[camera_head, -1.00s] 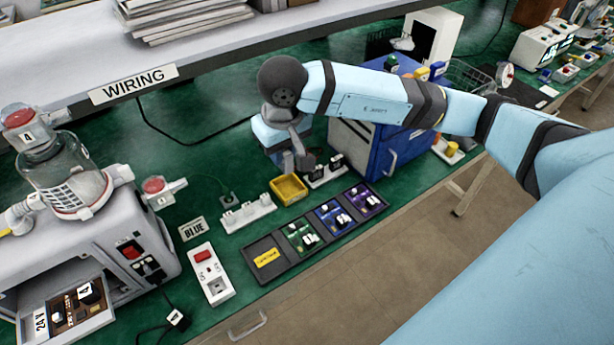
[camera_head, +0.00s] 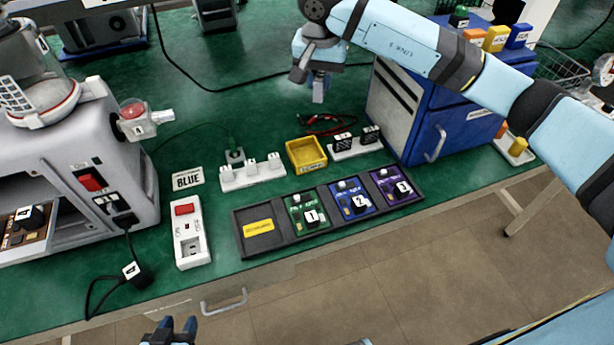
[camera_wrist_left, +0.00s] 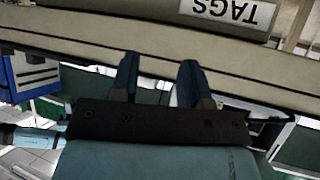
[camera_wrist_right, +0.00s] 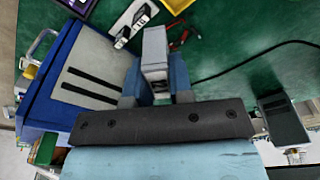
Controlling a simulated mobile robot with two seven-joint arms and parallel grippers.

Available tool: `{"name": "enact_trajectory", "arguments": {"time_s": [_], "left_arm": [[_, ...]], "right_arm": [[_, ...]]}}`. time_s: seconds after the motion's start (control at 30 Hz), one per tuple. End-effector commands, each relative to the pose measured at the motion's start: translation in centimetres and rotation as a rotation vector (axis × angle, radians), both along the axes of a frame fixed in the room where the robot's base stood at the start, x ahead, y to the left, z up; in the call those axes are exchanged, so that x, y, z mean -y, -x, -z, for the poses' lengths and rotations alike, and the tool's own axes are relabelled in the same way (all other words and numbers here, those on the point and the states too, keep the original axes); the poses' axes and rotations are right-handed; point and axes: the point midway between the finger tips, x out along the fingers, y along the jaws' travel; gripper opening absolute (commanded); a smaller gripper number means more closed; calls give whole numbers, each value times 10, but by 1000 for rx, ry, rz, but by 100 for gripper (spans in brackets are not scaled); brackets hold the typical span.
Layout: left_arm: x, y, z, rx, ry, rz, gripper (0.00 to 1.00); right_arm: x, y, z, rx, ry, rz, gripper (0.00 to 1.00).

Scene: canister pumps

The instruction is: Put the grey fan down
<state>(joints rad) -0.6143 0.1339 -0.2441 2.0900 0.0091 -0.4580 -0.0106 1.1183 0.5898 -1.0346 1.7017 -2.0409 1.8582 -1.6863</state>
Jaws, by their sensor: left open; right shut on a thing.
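My right gripper (camera_wrist_right: 155,88) is shut on a grey block-like thing, which I take to be the grey fan (camera_wrist_right: 154,48), in the right wrist view. In the head view the fan (camera_head: 319,91) hangs under my right gripper (camera_head: 317,70), over the green bench behind the yellow tray. Its lower end appears clear of the bench, though the exact height is hard to tell. My left gripper (camera_head: 171,328) is open and empty at the bottom edge of the head view, in front of the bench. Its two fingers (camera_wrist_left: 159,78) stand apart in the left wrist view.
A white rack (camera_head: 358,150) holds two dark units beside the blue cabinet (camera_head: 440,125). A yellow tray (camera_head: 306,154), red leads (camera_head: 326,124) and a black tray (camera_head: 244,243) with numbered boards lie nearby. Green bench (camera_head: 235,95) left of the fan is mostly free.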

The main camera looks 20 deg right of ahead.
Motion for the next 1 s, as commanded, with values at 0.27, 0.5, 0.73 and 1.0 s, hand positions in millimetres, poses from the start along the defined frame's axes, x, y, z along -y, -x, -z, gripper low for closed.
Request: {"name": "enact_trajectory", "arguments": {"time_s": [0.27,0.5,0.73,1.0], "left_arm": [[3,-3,45,11,9,2,43],[4,-3,46,9,13,4,43],[6,-4,44,21,22,4,43],[7,-5,45,27,29,5,43]], "right_arm": [[-15,-39,33,3,4,186,0],[-17,-44,54,0,5,221,0],[-17,-43,116,-2,4,220,0],[-17,-44,176,0,5,220,0]]}}
